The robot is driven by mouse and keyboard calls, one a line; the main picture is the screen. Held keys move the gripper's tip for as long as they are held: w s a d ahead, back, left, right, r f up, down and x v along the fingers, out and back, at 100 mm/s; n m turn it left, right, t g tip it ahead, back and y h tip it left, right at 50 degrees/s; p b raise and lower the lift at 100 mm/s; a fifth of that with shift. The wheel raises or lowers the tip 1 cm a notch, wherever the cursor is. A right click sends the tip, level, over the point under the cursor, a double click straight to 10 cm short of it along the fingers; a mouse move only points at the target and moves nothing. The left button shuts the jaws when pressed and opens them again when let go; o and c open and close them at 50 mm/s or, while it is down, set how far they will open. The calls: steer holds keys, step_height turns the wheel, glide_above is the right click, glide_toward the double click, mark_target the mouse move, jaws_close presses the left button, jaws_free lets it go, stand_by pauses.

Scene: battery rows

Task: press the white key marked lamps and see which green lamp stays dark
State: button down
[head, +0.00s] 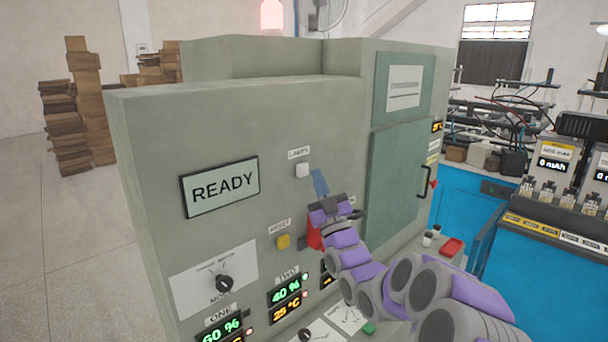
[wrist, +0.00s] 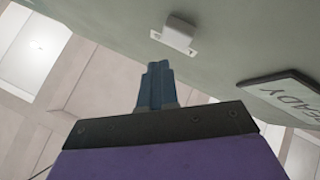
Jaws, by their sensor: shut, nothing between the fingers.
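The white key (head: 302,170) sits on the grey cabinet front under a label reading LAMPS. It also shows in the wrist view (wrist: 180,33), standing out from the panel. My gripper (head: 320,183) is shut and empty, a little right of and below the key in the head view. In the wrist view the closed blue fingertips (wrist: 155,68) point toward the panel beside the key, with a visible gap between them. Several numeric displays in green and orange, such as 40 % (head: 286,293), show low on the panel.
A READY screen (head: 221,187) is left of the key. A yellow button (head: 284,242), a red part (head: 314,236) and a mode knob (head: 224,283) are below. A green door (head: 398,185) with a handle is to the right. Open floor (head: 70,240) lies left.

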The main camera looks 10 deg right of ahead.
steer(key=shift+s+d+b, duration=0.5)
steer(key=shift+s+d, duration=0.1)
steer(key=shift+s, duration=0.2)
steer(key=shift+s+d+b, duration=0.5)
steer(key=shift+s+d, duration=0.1)
steer(key=shift+s, duration=0.2)
